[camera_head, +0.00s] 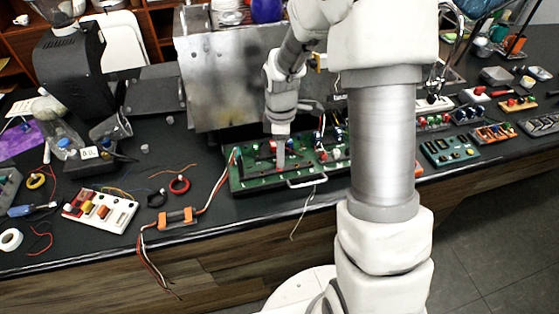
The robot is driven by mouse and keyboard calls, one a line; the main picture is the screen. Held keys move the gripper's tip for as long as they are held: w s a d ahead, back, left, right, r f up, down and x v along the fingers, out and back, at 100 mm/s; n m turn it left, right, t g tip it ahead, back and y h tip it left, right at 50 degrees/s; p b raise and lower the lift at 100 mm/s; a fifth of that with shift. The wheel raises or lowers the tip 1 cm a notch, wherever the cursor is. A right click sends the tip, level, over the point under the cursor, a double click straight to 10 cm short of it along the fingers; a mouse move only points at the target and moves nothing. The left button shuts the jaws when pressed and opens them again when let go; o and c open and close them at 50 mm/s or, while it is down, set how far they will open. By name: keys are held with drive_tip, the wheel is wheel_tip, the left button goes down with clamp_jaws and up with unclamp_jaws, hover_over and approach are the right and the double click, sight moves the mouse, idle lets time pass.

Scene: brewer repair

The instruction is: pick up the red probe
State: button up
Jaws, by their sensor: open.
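My gripper (280,160) points straight down over the left part of a green circuit board (250,180) at the front of the brewer. Its fingers look thin and pale here, and the sensed jaws are open. Small red parts (273,144) show on the board right beside the fingers. I cannot tell whether one of them is the red probe. The fingertips hide part of the board, and I cannot tell whether they touch it.
A metal brewer housing (215,80) stands behind the board. An orange module (177,219) with trailing wires and a white block with coloured parts (100,210) lie at the left. Several small circuit boards line the right bench. My arm hides the bench right of centre.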

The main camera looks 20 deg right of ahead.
drive_tip(key=shift+w+a+f, duration=0.15)
drive_tip(key=shift+f, duration=1.65)
clamp_jaws()
